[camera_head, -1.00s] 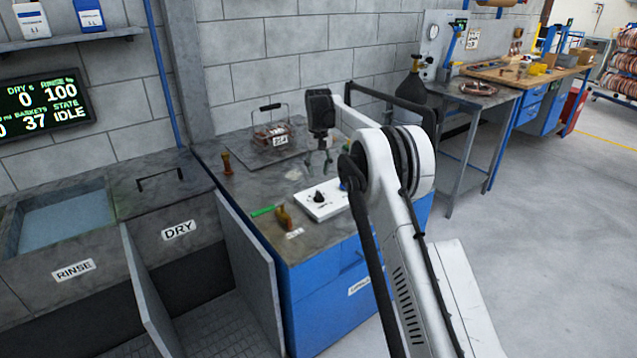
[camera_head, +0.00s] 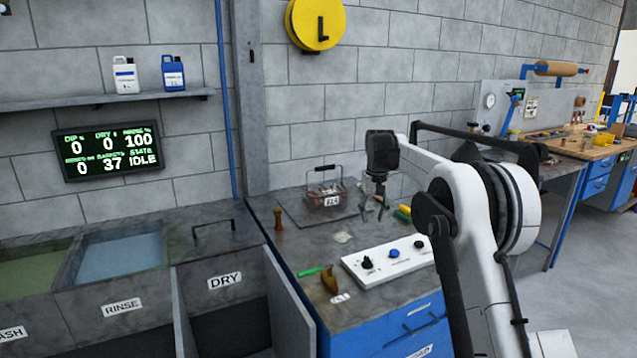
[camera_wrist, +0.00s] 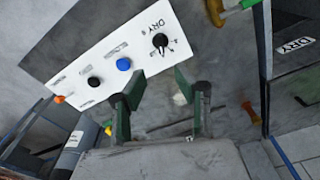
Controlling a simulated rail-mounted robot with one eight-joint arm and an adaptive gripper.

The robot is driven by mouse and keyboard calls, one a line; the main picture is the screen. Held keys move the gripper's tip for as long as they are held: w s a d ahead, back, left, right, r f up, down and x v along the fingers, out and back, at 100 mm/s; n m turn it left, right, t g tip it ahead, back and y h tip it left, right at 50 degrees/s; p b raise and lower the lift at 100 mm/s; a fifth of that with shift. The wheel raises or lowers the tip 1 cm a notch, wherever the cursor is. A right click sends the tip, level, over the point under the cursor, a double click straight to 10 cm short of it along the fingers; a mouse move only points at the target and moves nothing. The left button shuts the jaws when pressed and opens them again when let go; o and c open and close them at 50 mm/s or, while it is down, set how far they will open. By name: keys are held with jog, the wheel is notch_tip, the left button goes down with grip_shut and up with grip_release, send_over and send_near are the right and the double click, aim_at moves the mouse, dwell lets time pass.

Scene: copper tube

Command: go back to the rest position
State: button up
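My gripper (camera_head: 373,204) hangs above the grey counter (camera_head: 300,250), to the right of the wire basket in the head view. In the wrist view my gripper (camera_wrist: 160,90) shows two separate green-padded fingers with a clear gap and nothing held between them. My white and black arm reaches in from the lower right. The wire basket (camera_head: 326,195), with a tag and copper-coloured pieces in it, stands on a dark plate at the back of the counter.
A white control box (camera_head: 390,262) with a black knob and blue button sits on the counter; it also fills much of the wrist view (camera_wrist: 100,70). A green-tipped tool (camera_head: 328,280) lies left of it.

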jog(key=s+r+t, duration=0.2)
jog(key=s+r, duration=0.5)
jog(key=s, duration=0.5)
jog(key=s+r+t, duration=0.1)
jog(key=s+r, duration=0.7)
jog(key=s, duration=0.5)
jog(key=s+f+t, duration=0.1)
jog(key=s+f, duration=0.2)
jog(key=s, duration=0.6)
jog(key=s+f+t, duration=0.1)
jog(key=s+f, duration=0.3)
jog(key=s, duration=0.6)
jog(key=s+f+t, duration=0.1)
jog(key=s+f, duration=0.3)
jog(key=s, duration=0.5)
jog(key=shift+s+m, duration=0.3)
jog(key=shift+m, duration=0.1)
jog(key=shift+f, duration=0.1)
